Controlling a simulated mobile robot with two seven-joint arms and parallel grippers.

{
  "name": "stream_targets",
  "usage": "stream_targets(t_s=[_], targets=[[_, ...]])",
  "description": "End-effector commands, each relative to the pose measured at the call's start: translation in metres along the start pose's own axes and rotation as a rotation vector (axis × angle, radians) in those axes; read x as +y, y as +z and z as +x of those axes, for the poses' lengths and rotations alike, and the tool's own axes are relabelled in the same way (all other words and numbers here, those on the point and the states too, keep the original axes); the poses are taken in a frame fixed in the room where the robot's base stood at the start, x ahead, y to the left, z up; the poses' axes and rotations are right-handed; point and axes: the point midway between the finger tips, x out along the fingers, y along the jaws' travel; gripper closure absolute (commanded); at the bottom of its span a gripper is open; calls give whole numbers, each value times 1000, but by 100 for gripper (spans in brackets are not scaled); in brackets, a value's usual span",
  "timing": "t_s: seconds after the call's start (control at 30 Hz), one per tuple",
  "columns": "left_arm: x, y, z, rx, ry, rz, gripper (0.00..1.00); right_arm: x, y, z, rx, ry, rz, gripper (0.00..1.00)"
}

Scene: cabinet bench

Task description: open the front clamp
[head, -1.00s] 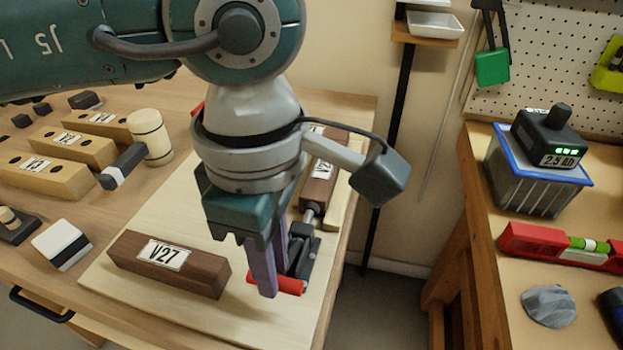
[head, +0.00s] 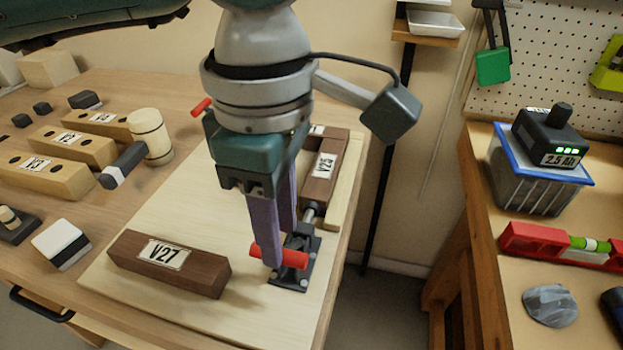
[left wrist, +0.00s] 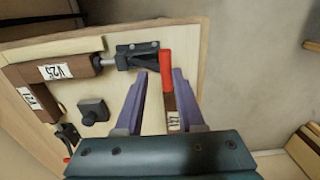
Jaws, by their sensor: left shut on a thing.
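The front clamp (head: 293,276) is a black toggle clamp on the pale board, with a red handle (head: 295,259) and a metal spindle pointing at the dark V25 block (head: 322,172). My left gripper (head: 272,258) is shut on the red handle, its purple fingers pointing down with the handle between them. The left wrist view shows the red handle (left wrist: 167,70) between the fingertips, and the clamp's black body (left wrist: 137,54) beside it. The fingers partly hide the handle and clamp in the head view. My right gripper is not in view.
The V27 block (head: 170,263) lies loose on the board (head: 150,302), left of the clamp. Another red handle (head: 201,106) shows at the back of the board. A mallet (head: 150,137) and pale drilled blocks lie to the left. A gap separates the right bench.

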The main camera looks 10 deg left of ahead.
Motion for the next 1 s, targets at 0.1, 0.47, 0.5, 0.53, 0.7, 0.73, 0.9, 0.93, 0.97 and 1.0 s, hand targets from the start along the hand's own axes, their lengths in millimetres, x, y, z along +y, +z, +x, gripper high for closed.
stream_targets(t_s=[0.1, 0.47, 0.5, 0.53, 0.7, 0.73, 0.9, 0.93, 0.97, 1.0], targets=[[3, 0, 0, -1, 10, -3, 80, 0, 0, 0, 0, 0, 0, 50], [10, 0, -3, 0, 10, -5, 76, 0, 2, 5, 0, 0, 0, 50], [11, 0, -4, -1, 11, -4, 75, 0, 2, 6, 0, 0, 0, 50], [13, 0, -6, -1, 11, -4, 74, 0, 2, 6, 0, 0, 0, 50], [14, 0, -8, 0, 9, -4, 70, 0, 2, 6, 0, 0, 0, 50], [14, 0, -8, 0, 8, -4, 70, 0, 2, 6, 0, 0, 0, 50], [14, 0, -8, 0, 8, -4, 70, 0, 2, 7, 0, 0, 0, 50], [15, 0, -7, 0, 9, -4, 70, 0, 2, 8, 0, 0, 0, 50], [16, 0, -8, 0, 9, -4, 70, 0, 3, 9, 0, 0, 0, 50], [18, 0, -8, 0, 10, -4, 69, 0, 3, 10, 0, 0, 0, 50]])
